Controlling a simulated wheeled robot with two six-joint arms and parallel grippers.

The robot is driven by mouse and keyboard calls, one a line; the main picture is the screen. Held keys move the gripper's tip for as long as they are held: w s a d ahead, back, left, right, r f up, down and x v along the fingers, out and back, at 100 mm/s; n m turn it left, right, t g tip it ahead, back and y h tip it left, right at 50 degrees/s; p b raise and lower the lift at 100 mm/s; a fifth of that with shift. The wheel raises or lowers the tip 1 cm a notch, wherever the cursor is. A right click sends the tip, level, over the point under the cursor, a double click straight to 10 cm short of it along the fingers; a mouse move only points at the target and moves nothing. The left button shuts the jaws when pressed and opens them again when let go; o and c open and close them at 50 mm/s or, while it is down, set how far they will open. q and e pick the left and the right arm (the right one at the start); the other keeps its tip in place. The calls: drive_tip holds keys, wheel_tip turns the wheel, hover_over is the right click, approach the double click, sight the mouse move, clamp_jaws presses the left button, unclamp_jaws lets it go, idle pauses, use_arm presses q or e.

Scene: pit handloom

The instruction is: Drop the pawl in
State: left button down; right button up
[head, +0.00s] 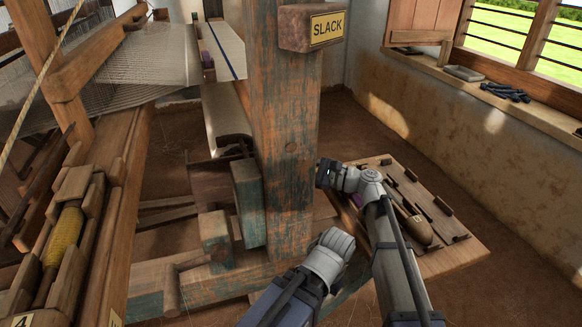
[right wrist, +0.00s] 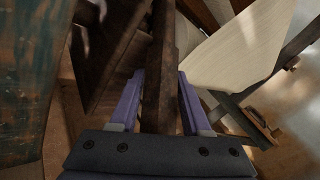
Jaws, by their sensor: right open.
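In the right wrist view my right gripper (right wrist: 160,74) is open, its two purple fingers on either side of a dark wooden bar (right wrist: 161,45). The bar may be the pawl; I cannot tell whether the fingers touch it. In the head view my right wrist reaches behind the thick upright post (head: 285,130), so these fingers are hidden. A dark curved wooden piece (head: 234,141) shows left of the post, by the cloth roll; I cannot tell if it is the same part. No fingers of my left gripper show.
A SLACK sign (head: 326,27) is on a block high on the post. A wooden tray (head: 462,238) with a shuttle-like piece (head: 413,224) stands at the right. White cloth (right wrist: 235,48) lies close right of the bar. The loom frame fills the left. Floor by the wall is clear.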

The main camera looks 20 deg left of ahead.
drive_tip(key=shift+c, duration=0.2)
clamp_jaws()
idle(1.1)
